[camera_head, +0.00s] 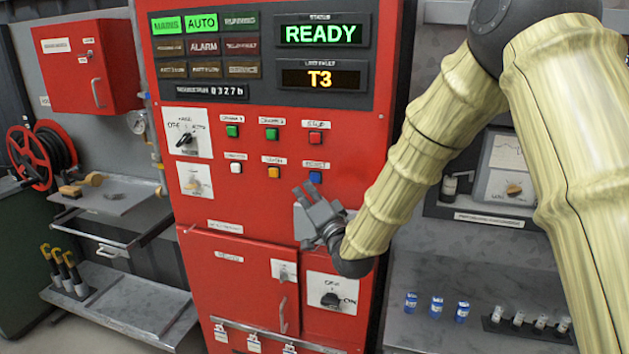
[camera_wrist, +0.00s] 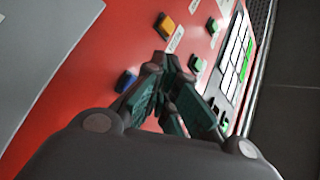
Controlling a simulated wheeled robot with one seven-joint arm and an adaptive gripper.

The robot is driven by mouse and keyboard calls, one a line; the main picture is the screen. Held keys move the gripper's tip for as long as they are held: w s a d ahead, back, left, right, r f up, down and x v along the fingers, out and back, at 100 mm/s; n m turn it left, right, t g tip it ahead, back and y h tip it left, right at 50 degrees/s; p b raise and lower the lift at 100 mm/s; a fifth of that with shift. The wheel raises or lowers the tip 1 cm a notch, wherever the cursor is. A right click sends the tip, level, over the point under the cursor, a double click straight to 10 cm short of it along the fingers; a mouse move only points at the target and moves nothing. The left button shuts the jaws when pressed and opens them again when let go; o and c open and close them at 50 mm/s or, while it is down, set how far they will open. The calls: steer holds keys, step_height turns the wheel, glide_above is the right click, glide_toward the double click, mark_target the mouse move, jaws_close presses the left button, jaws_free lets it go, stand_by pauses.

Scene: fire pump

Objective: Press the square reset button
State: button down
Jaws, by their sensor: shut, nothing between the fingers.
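The square buttons sit in two rows on the red panel (camera_head: 355,150). A blue button (camera_head: 315,177) is at the right end of the lower row, with a small label above it too blurred to read for certain. My gripper (camera_head: 302,194) is shut and empty, just below and left of the blue button in the head view. In the wrist view the blue button (camera_wrist: 126,81) is left of my fingertips (camera_wrist: 160,62), with a visible gap in the picture. I cannot tell how far the fingertips are from the panel.
A yellow button (camera_head: 273,172) and a white button (camera_head: 236,168) share the lower row. A red button (camera_head: 315,138) and two green ones are above. A rotary switch (camera_head: 331,299) is below my gripper. The display (camera_head: 323,34) reads READY.

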steer(key=shift+s+a, duration=0.25)
steer(key=shift+s, duration=0.5)
steer(key=shift+s+a, duration=0.2)
steer(key=shift+s, duration=0.55)
steer(key=s+d+f+n+g+h, duration=0.1)
steer(key=s+d+f+g+h, duration=0.15)
steer(key=f, duration=0.75)
steer(key=s+d+f+g+h, duration=0.1)
steer(key=s+d+f+g, duration=0.15)
steer(key=f, duration=0.75)
steer(key=s+d+f+n+g+h, duration=0.15)
steer(key=s+d+f, duration=0.35)
steer(key=f, duration=0.5)
steer(key=s+d+f+g+h, duration=0.1)
steer(key=s+d+f+g, duration=0.15)
steer(key=s+f, duration=0.55)
steer(key=s+d+f+n+g+h, duration=0.1)
steer(key=s+d+f+g, duration=0.2)
steer(key=s, duration=0.7)
steer(key=s+d+f+n+g+h, duration=0.1)
steer(key=s+d+f+g, duration=0.2)
steer(key=s+f, duration=0.5)
steer(key=s+d+f+n+g+h, duration=0.1)
steer(key=s+d+f+g, duration=0.2)
steer(key=s, duration=1)
step_height(320, 180, down, 3)
steer(key=shift+s+d+r+g, duration=0.15)
steer(key=shift+s+d+g, duration=0.15)
steer(key=shift+d, duration=0.9)
